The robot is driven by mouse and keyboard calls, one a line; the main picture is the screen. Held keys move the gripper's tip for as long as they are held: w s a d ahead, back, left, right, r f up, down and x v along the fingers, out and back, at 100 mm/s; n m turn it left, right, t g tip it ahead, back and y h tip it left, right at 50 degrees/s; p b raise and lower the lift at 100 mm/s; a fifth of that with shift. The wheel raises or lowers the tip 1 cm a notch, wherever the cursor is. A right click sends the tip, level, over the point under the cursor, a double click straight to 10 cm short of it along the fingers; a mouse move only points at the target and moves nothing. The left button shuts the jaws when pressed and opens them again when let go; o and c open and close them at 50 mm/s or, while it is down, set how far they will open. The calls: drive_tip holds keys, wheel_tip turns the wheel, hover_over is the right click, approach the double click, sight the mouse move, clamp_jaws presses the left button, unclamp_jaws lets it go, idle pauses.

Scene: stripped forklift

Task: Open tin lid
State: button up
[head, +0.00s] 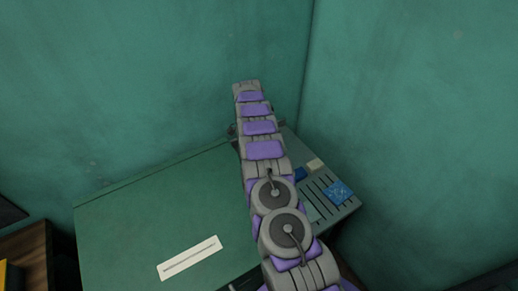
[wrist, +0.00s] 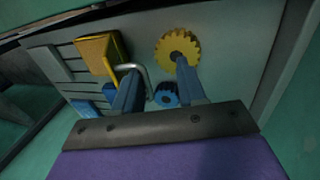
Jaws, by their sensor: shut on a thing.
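A large green box with a flat lid (head: 150,215) stands in the corner in the head view, its top closed as far as I can see. A white label (head: 188,258) is on it. In the wrist view, the two blue fingers of my gripper (wrist: 158,68) reach to a grey panel (wrist: 235,65). A bent metal handle (wrist: 148,80) lies at the left finger, one leg between the fingers. The gripper is shut on what looks like this handle; the exact contact is unclear. In the head view, my arm hides the gripper.
The panel bears a yellow gear (wrist: 177,48) by the right fingertip, a blue gear (wrist: 166,95), a yellow block (wrist: 98,52) and grey slats (wrist: 50,65). Green walls (head: 400,140) close in behind and right. A brown wooden piece (head: 28,254) stands at left.

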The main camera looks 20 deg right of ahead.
drive_tip(key=shift+a+r, duration=0.1)
drive_tip(key=shift+a, duration=0.15)
drive_tip(key=p+v, duration=0.1)
drive_tip(key=v, duration=0.6)
drive_tip(key=shift+d, duration=0.3)
drive_tip(key=shift+w+a, duration=0.1)
drive_tip(key=shift+a, duration=0.1)
idle(0.4)
